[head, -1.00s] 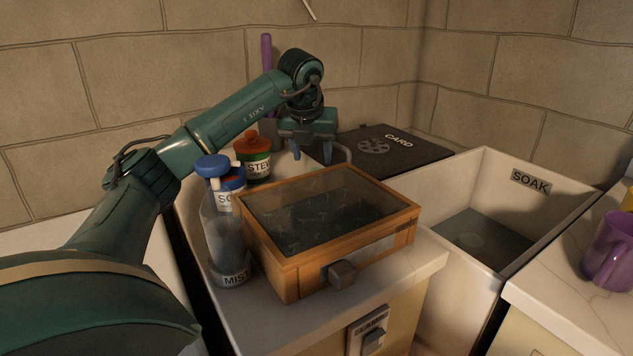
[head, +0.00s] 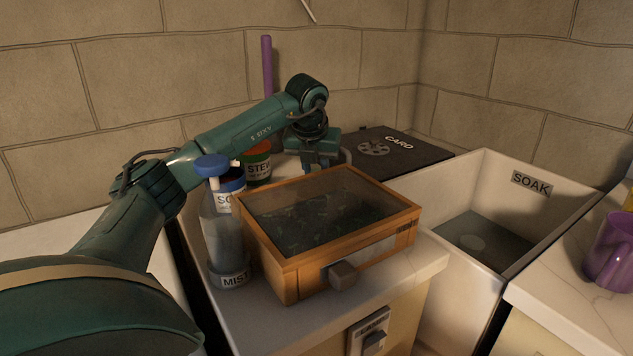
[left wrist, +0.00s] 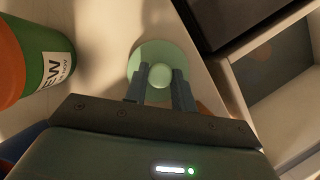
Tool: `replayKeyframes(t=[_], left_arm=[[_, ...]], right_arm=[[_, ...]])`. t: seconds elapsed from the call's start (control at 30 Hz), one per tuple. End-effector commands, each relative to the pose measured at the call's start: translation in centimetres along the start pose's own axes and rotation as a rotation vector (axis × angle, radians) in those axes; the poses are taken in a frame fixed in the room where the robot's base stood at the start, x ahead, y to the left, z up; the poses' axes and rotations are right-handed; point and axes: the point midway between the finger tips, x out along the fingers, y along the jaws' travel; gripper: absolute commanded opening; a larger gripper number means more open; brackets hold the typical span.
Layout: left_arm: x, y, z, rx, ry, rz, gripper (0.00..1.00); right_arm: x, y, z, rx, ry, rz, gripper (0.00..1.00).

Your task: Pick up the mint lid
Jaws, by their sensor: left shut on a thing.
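The mint lid (left wrist: 150,53) is a pale green disc with a round knob, seen from above in the left wrist view. My left gripper (left wrist: 160,78) is shut on its knob, with one finger on each side. In the head view my left gripper (head: 320,163) is low behind the wooden glass-topped box (head: 350,257), which hides the lid there. The lid is over the pale counter; I cannot tell if it touches it. My right gripper is in neither view.
A green STEW jar (head: 258,165), a blue-capped jar and a MIST bottle (head: 222,235) stand left of the box. The SOAK sink (head: 490,235) is to the right, with a purple mug (head: 610,250) beyond.

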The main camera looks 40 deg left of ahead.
Motion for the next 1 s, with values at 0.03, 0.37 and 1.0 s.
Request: replayKeyframes(t=[0.03, 0.37, 1.0], left_arm=[[0.0, 0.0, 0.0, 0.000, 0.000, 0.000, 0.14], [-0.1, 0.0, 0.0, 0.000, 0.000, 0.000, 0.04], [-9.1, 0.0, 3.8, 0.002, 0.000, -0.001, 0.04]], right_arm=[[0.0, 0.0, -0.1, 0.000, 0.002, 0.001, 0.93], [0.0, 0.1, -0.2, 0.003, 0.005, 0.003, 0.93], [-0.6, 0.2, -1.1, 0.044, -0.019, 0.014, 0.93]])
